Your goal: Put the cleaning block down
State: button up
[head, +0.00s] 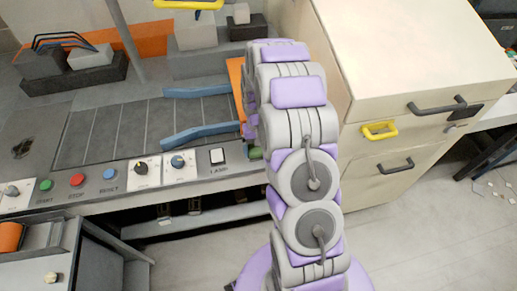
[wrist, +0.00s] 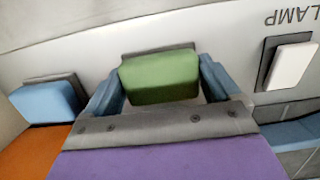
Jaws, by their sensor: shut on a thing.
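The cleaning block appears to be the green block (wrist: 160,78), with a dark grey edge behind it. In the wrist view my gripper (wrist: 162,85) is shut on it, with a blue finger at each side. In the head view only a small green part (head: 255,153) shows beside my arm, at the console's front edge, right of the lamp switch (head: 217,156). My arm hides most of the gripper there. I cannot tell whether the block touches the panel.
A light blue block (wrist: 45,100) is left of my gripper in the wrist view, above an orange surface (wrist: 28,150). The console (head: 100,135) carries buttons, knobs and blue rails (head: 200,131). A cream cabinet (head: 400,60) stands right of my arm.

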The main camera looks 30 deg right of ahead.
jog(key=o, duration=0.7)
jog(key=shift+c, duration=0.2)
notch_tip(320, 180, up, 12)
jog(key=w+p, duration=0.1)
jog(key=p, duration=0.2)
jog(key=s+a+r+n, duration=0.1)
jog(key=s+a+r, duration=0.4)
jog(key=s+r, duration=0.15)
jog(key=s+a+r, duration=0.2)
jog(key=s+a, duration=0.1)
jog(key=s, duration=0.6)
jog(key=s+a+r+n, duration=0.1)
jog(key=s+a+r, duration=0.2)
jog(key=s, duration=0.6)
jog(key=s+a+r+n, duration=0.1)
jog(key=s+a+r, duration=0.2)
jog(key=s, duration=0.6)
jog(key=shift+a+r, duration=0.15)
jog(key=shift+r, duration=0.05)
jog(key=shift+w, duration=0.1)
